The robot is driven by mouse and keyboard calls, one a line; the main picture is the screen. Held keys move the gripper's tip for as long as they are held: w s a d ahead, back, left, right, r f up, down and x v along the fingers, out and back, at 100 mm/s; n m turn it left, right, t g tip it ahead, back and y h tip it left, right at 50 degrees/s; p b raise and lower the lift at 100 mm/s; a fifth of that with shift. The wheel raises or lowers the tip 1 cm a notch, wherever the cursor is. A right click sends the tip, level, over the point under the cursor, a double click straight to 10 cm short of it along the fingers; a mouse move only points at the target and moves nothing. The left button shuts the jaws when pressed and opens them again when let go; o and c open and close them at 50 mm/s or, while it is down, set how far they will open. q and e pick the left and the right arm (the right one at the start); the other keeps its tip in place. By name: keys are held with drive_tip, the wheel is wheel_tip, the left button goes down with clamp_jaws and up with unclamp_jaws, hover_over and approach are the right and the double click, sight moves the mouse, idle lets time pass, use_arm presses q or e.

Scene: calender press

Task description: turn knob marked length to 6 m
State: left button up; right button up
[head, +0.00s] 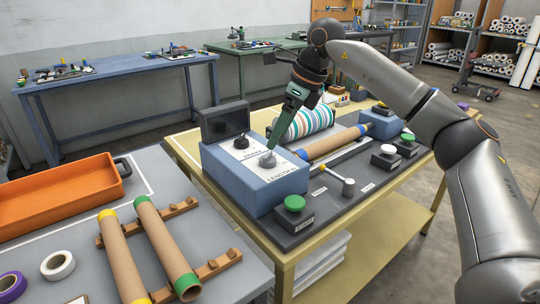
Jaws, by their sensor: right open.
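The length knob (268,160) is a grey knob on the sloped white top panel of the blue control box (243,189), beside the "LENGTH" print. A darker knob (241,142) sits behind it, near another printed label. My right gripper (273,147) reaches down from above, its green-grey fingers at the length knob. It is open; the fingers seem to be around or just above the knob, and I cannot tell whether they touch it. The knob's pointer and scale marks are too small to read. My left gripper is not in view.
A dark screen (225,121) stands behind the knobs. A green button (295,203), a small lever (348,187) and a white button (388,150) lie to the right. A striped roll (304,122) is behind. An orange tray (58,196) and cardboard tubes (165,247) occupy the left table.

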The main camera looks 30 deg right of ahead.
sight(269, 154)
drive_tip(key=b+x, duration=0.1)
drive_tip(key=x, duration=0.5)
drive_tip(key=shift+w+a+f, duration=0.1)
clamp_jaws()
idle(0.6)
